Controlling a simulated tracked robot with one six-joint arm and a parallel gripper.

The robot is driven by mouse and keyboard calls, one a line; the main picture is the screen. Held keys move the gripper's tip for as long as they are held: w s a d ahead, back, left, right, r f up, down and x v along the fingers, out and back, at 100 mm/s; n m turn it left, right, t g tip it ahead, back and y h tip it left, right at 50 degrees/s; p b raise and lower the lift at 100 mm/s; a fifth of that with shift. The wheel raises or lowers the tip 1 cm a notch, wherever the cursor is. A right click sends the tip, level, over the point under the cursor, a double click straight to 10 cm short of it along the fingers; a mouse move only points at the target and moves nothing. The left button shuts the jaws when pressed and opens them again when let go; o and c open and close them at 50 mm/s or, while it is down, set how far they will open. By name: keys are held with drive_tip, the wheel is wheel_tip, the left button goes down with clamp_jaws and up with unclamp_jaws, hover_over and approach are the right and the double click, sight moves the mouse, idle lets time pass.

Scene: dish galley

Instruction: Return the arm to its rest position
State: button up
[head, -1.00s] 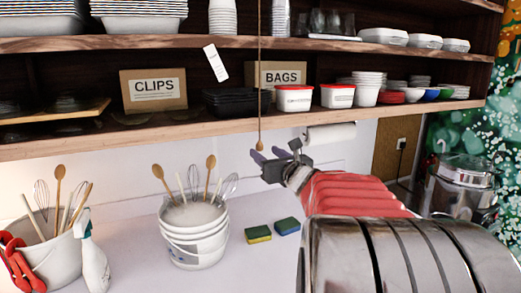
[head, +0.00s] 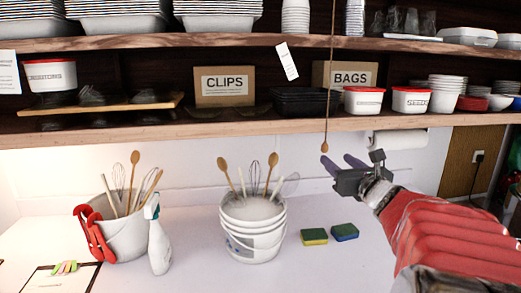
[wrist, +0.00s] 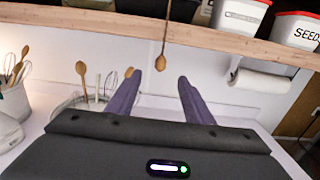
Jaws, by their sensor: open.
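My gripper (head: 352,164) is held out in front of the shelf edge, above the counter and right of the white bucket of utensils. It is open and empty. In the wrist view its two purple fingers (wrist: 157,95) stand apart with nothing between them. A cord with a wooden bulb-shaped pull (head: 324,148) hangs close to the fingertips in the head view. In the wrist view the pull (wrist: 236,72) hangs beyond the fingers, apart from them. My red-sleeved arm reaches in from the lower right.
A wooden shelf (head: 250,134) with boxes and tubs runs above the gripper. White buckets of utensils (head: 253,245), a spray bottle (head: 158,245) and sponges (head: 314,236) stand on the white counter. A paper towel roll (head: 399,138) hangs under the shelf at right. Counter at front centre is clear.

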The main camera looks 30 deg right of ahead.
drive_tip(key=s+a+f+n+g+y, duration=0.1)
drive_tip(key=a+f+n+g+y, duration=0.3)
drive_tip(key=a+n, duration=0.75)
drive_tip(key=s+a+f+n+g+y, duration=0.1)
drive_tip(key=a+f+n+y, duration=0.5)
drive_tip(key=a, duration=1.1)
drive_tip(key=s+a+f+n+g, duration=0.4)
drive_tip(key=s+a+f+n, duration=0.1)
drive_tip(key=s+a+n, duration=0.4)
drive_tip(key=s+d+f+n+g+h, duration=0.1)
drive_tip(key=s+f+n+g+h, duration=0.1)
drive_tip(key=s+f+n+h, duration=0.3)
drive_tip(key=s+n, duration=0.3)
drive_tip(key=n, duration=0.4)
drive_tip(key=shift+s+d+f+n+g, duration=0.2)
drive_tip(key=shift+s+f+n+g, duration=0.1)
drive_tip(key=shift+s+n+g, duration=0.1)
drive_tip(key=shift+c, duration=0.5)
